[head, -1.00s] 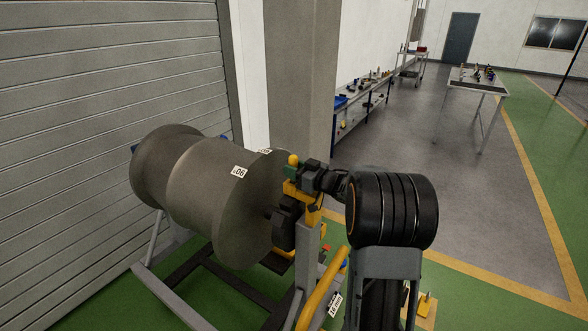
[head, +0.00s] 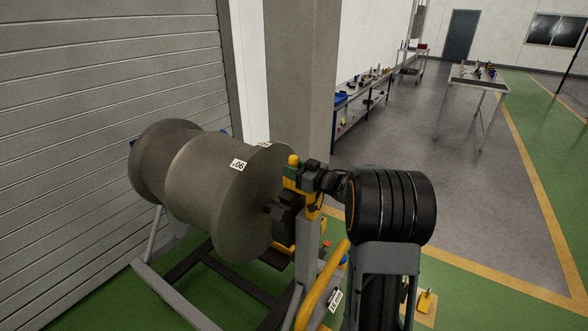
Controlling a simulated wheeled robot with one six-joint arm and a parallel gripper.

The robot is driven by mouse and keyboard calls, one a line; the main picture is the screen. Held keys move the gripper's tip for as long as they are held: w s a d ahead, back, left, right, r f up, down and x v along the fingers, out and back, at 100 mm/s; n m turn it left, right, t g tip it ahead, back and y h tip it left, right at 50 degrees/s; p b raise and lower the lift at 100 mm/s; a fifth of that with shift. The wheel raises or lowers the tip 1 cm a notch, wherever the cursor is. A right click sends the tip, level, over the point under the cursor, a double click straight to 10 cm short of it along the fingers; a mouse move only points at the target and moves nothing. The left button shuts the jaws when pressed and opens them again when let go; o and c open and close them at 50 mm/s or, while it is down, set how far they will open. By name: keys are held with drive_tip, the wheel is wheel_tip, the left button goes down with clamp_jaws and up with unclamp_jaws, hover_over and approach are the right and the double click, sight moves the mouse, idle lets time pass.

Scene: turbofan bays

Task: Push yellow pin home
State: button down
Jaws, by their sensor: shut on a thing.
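A yellow pin (head: 293,160) with a rounded top shows just left of my gripper, at the top of a yellow bracket (head: 313,207) on the grey stand post. My gripper (head: 291,173) is at the right side of the large grey drum and reaches in from the right. It is shut, and the yellow piece is at its tips. The fingertips are small here, and the pin's lower part is hidden behind the gripper and bracket, so I cannot tell how deep it sits.
The grey drum (head: 210,190) marked 06 lies on a stand (head: 175,295) beside a shutter wall. A pillar (head: 300,80) stands behind it. A yellow tube (head: 320,285) rises in front. A workbench and a table (head: 478,85) are far back; the floor to the right is clear.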

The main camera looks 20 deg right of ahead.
drive_tip(key=shift+f, duration=0.3)
drive_tip(key=c, duration=0.7)
unclamp_jaws()
drive_tip(key=shift+c, duration=0.2)
drive_tip(key=b+v, duration=0.2)
drive_tip(key=v, duration=1.1)
drive_tip(key=shift+s, duration=0.4)
drive_tip(key=shift+w, duration=0.1)
